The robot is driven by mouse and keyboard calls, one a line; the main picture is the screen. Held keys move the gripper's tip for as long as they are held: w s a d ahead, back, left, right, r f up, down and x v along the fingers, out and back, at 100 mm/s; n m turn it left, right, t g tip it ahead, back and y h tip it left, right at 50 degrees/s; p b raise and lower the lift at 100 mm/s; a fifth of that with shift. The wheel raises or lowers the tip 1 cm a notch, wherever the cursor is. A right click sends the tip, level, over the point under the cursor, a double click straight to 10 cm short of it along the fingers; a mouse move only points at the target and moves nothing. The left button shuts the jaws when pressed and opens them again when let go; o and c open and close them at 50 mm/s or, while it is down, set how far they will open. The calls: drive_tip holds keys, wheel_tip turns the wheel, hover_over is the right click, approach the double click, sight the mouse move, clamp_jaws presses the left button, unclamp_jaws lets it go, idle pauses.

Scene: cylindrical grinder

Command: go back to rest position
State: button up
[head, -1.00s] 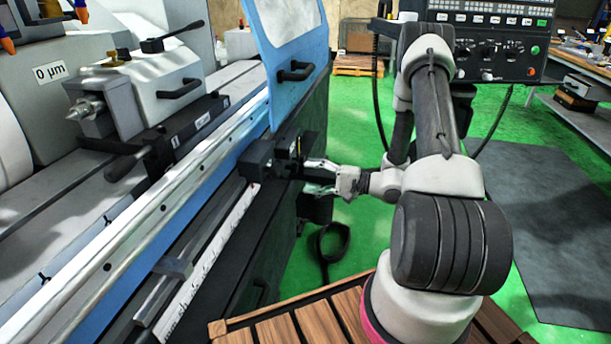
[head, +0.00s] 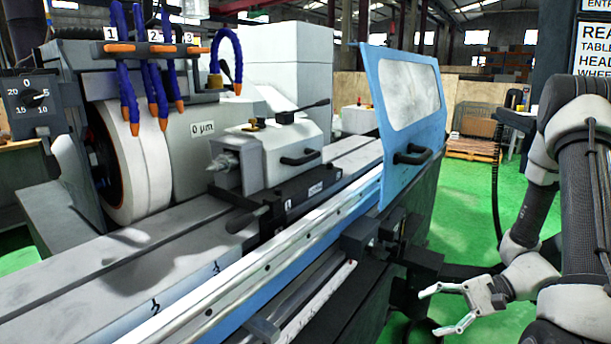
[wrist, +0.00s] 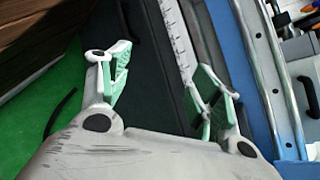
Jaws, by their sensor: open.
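My gripper (head: 432,311) is at the lower right of the head view, in front of the grinder's dark front side. Its two fingers are spread, with nothing between them. In the wrist view the open fingers (wrist: 158,72) show pale green inner pads, with the dark machine front and a white scale strip (wrist: 172,30) beyond. A dark block (head: 420,258) on the machine front is just above and left of my gripper, and a gap shows between them in the head view.
The cylindrical grinder (head: 330,235) fills the left and middle. Its blue door (head: 385,110) with a window and black handle (head: 412,154) stands above my gripper. Green floor (head: 455,212) is free behind. A pallet (head: 475,149) lies far back.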

drive_tip(key=s+d+r+n+g+h, duration=0.1)
drive_tip(key=s+d+r+n+h, duration=0.3)
drive_tip(key=r, duration=0.3)
drive_tip(key=s+d+r+n+g+h, duration=0.1)
drive_tip(key=s+d+r+n+h, duration=0.1)
drive_tip(key=s+d+r+h, duration=0.4)
drive_tip(key=a+r+n+t+h, duration=0.1)
drive_tip(key=r+n+t, duration=0.1)
drive_tip(key=r, duration=0.5)
drive_tip(key=s+a+r+n+t+h, duration=0.1)
drive_tip(key=a+r+n+t+h, duration=0.1)
drive_tip(key=r+t, duration=0.2)
wheel_tip(320, 180, up, 4)
drive_tip(key=shift+a+f+h, duration=0.25)
drive_tip(key=shift+a+h, duration=0.05)
